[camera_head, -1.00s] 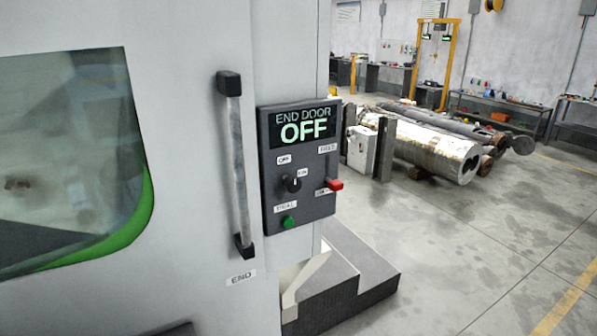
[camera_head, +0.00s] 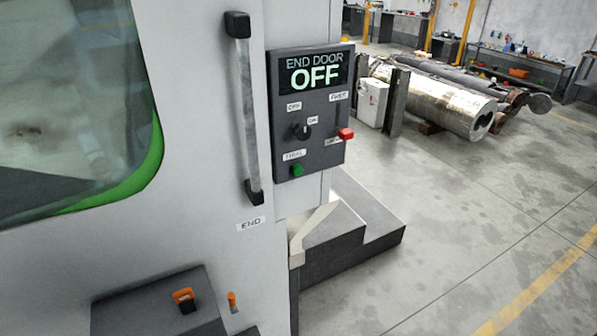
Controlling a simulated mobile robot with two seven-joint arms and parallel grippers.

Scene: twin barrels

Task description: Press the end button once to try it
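The dark control panel (camera_head: 330,120) is on the pale machine's side, right of a vertical door handle (camera_head: 246,110). Its display (camera_head: 315,70) reads "END DOOR OFF". A round green button (camera_head: 297,170) sits at the panel's lower left, under a small label that seems to read "TRIAL". Above it is a black rotary knob (camera_head: 301,130). A red lever end (camera_head: 345,134) is at the right. An "END" label (camera_head: 251,224) is below the door handle. Neither of my grippers is in view, and nothing covers the button.
A dark box (camera_head: 150,304) with an orange handle (camera_head: 185,300) and a small orange peg (camera_head: 232,299) beside it show at the bottom. A dark stepped block (camera_head: 350,245) stands right of the machine. Large metal cylinders (camera_head: 440,103) lie behind. The floor at right is clear.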

